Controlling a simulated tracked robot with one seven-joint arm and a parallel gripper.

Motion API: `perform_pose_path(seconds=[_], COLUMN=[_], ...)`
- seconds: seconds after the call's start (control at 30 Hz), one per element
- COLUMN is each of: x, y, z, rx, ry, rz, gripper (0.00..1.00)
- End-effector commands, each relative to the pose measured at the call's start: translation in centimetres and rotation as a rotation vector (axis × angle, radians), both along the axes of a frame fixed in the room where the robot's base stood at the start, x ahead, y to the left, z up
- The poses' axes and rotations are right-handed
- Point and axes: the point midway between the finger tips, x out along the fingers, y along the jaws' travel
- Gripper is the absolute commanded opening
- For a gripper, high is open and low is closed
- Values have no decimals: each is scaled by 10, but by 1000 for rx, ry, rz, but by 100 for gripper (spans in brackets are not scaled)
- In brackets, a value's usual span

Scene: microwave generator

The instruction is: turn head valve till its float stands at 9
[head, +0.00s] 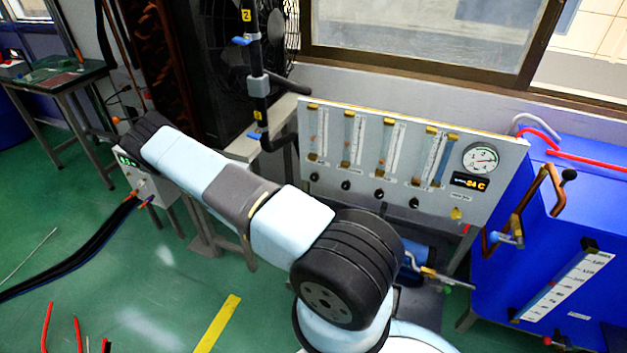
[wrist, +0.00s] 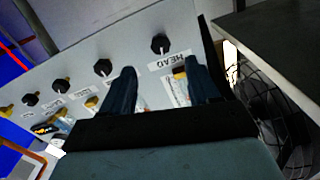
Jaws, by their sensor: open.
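A grey flow-meter panel (head: 335,196) stands at centre right in the head view, with several upright gauge tubes above a row of black knobs. The leftmost knob (head: 314,176) appears to be the head valve. The leftmost tube (head: 317,135) stands above it; its float looks like a small red mark, too small to read. In the wrist view the head valve knob (wrist: 160,43) is black, beside the label HEAD. My gripper (wrist: 160,66) is open and empty. The knob shows beyond the fingertips, between them in the picture, apparently untouched. My gripper cannot be made out in the head view.
More knobs (wrist: 103,67) line the panel to the left in the wrist view. A round dial (head: 481,158) sits on the panel's right. A blue tank (head: 500,290) stands right of it. A black pipe (head: 258,100) and fan (head: 272,40) stand left.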

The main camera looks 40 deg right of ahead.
Motion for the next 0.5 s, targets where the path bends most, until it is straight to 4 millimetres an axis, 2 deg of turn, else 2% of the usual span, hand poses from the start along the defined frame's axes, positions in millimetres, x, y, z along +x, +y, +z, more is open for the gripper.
perform_pose_path(seconds=[0.5], x=[46], y=[-75], z=[0], rx=[1], ry=[-1], rz=[2], gripper=[61])
